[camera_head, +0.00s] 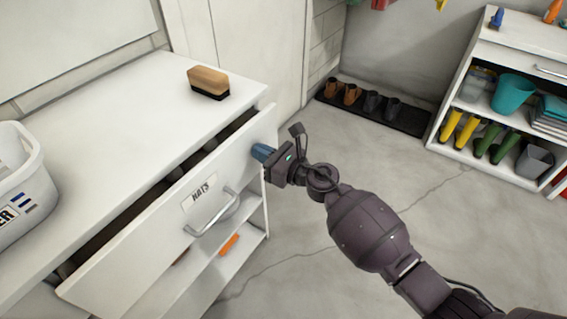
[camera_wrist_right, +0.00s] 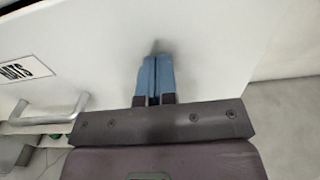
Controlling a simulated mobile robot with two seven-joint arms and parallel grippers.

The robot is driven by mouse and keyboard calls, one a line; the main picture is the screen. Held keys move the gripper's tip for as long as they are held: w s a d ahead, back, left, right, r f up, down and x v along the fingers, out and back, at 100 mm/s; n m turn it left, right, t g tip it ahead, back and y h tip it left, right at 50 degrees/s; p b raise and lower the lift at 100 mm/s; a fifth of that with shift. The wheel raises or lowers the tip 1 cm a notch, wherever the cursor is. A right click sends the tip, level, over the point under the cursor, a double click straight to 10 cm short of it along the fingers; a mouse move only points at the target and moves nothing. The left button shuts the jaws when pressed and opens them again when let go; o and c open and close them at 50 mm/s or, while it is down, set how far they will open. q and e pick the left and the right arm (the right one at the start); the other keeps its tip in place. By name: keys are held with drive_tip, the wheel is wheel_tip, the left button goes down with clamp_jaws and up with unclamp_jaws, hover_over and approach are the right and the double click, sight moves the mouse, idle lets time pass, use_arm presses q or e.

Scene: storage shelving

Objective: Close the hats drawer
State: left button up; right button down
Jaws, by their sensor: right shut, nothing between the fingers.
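The hats drawer (camera_head: 165,224) is partly open, pulled out from the white cabinet. A dark gap shows behind its white front. Its "HATS" label (camera_head: 199,194) and metal handle (camera_head: 214,214) are on the front; in the right wrist view the label (camera_wrist_right: 24,71) and handle (camera_wrist_right: 62,115) lie at the left. My right gripper (camera_head: 262,152) is shut and empty, with its blue fingertips at the right part of the drawer front, right of the handle. In the right wrist view the fingertips (camera_wrist_right: 156,76) point at the front and look touching or very close. My left gripper is not in view.
A brush (camera_head: 208,82) lies on the white cabinet top (camera_head: 120,110). A white basket (camera_head: 25,180) stands at the left. An open shelf with an orange item (camera_head: 229,244) is below the drawer. Shoes on a mat and a boot shelf stand at the back. The floor (camera_head: 300,250) is clear.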

drive_tip(key=b+x, duration=0.1)
drive_tip(key=x, duration=0.4)
drive_tip(key=shift+w+a+f, duration=0.15)
drive_tip(key=shift+a, duration=0.05)
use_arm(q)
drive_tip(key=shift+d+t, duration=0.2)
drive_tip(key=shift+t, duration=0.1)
use_arm(e)
drive_tip(key=shift+r, duration=0.35)
drive_tip(key=shift+w+r, duration=0.1)
drive_tip(key=shift+r, duration=0.05)
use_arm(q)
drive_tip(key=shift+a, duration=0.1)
use_arm(e)
drive_tip(key=shift+d, duration=0.1)
